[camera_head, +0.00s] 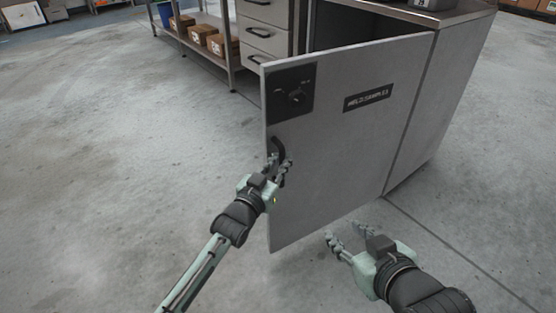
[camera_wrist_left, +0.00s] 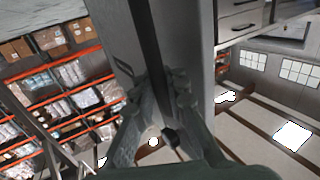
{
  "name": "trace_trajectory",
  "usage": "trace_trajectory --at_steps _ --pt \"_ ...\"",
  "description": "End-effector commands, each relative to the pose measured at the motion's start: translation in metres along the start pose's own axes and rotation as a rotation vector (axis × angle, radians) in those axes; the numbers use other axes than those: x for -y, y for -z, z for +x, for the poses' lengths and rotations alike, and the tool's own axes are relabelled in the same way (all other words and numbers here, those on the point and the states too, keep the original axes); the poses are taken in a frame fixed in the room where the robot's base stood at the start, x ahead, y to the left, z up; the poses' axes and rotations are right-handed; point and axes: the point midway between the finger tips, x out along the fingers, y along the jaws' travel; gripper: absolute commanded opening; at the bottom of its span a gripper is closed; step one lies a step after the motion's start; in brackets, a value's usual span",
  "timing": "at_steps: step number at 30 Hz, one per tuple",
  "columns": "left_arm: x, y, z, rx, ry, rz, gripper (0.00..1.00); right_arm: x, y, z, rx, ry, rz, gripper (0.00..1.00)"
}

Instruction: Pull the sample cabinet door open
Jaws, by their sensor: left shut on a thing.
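The grey sample cabinet door (camera_head: 345,150) stands swung open from its cabinet (camera_head: 440,105) in the head view. It carries a dark label and a black panel with a knob (camera_head: 297,95). My left gripper (camera_head: 279,168) is shut on the black door handle (camera_head: 277,148) near the door's free edge; the fingers partly hide the handle. In the left wrist view the left gripper's fingers (camera_wrist_left: 168,95) close around the dark handle bar (camera_wrist_left: 148,45). My right gripper (camera_head: 348,238) is below the door's lower edge, apart from it, with its fingers spread and nothing between them.
A drawer unit (camera_head: 263,32) and a steel shelf rack (camera_head: 205,45) with cardboard boxes (camera_head: 202,34) stand behind the door. Dark cabinet interior shows above the door's top edge. The concrete floor (camera_head: 110,150) to the left is clear.

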Motion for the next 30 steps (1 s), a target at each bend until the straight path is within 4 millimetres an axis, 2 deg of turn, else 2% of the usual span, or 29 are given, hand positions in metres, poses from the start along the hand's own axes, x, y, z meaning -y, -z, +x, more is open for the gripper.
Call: trace_trajectory --at_steps 1,19,20,25,30 --pt "0.0061 -0.0043 -0.0017 0.008 0.01 0.003 0.0 -0.0002 -0.0001 -0.0001 0.001 0.0 0.0 0.4" --pt "0.0036 -0.0048 0.0001 0.009 0.011 0.004 0.0 -0.0008 -0.0008 0.0001 0.003 -0.002 0.0 0.4" --pt "0.0036 -0.0048 0.0001 0.009 0.011 0.004 0.12 -0.0008 -0.0008 0.0001 0.003 -0.002 0.0 0.4" --pt "0.0018 -0.0036 0.0007 0.007 0.009 0.003 0.33 -0.0008 -0.0008 0.0001 0.003 -0.002 0.0 0.4" --pt "-0.0001 -0.0019 0.0015 0.004 0.006 0.002 0.34 -0.0008 -0.0009 0.0002 0.003 -0.002 0.0 0.4"
